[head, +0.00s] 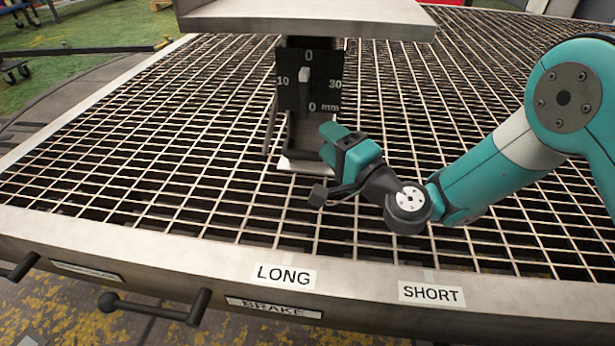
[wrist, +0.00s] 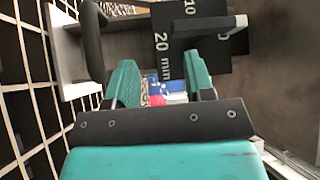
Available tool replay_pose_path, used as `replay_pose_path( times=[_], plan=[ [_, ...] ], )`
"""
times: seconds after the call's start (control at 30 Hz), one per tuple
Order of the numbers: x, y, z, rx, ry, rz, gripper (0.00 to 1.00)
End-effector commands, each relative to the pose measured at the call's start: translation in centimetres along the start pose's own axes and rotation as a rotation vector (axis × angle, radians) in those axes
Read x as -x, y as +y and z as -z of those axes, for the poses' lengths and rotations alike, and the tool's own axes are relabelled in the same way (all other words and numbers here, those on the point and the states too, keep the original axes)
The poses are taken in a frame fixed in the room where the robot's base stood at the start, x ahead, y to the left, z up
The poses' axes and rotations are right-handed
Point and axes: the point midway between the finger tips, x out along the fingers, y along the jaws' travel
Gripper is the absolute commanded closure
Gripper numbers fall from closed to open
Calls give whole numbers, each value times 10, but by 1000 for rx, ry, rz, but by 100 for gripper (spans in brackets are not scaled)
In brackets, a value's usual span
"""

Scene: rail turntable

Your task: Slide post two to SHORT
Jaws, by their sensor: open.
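A single metal post (head: 300,135) stands on the grating under a flat plate; no number on it is readable. The dial (wrist: 165,25) also shows in the wrist view, reading 10 and 20 mm. My gripper (head: 330,142) is low at the right of the post, hiding part of it. In the wrist view its fingers (wrist: 160,72) are apart, with no held object between them. The LONG label (head: 284,276) and SHORT label (head: 431,293) are on the front rim.
A dark curved handle (wrist: 92,40) is beside the post in the wrist view. The flat metal plate (head: 310,18) overhangs the post. A lever (head: 150,308) sticks out at the BRAKE label (head: 275,308). The grating (head: 150,150) left of the post is clear.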

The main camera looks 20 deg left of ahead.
Motion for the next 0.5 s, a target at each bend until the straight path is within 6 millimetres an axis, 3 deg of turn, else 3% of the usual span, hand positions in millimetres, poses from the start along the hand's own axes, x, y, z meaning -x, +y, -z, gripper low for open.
replay_pose_path(
  times=[0.5],
  plan=[
    [10,82,-10,-13,15,1,52]
  ],
)
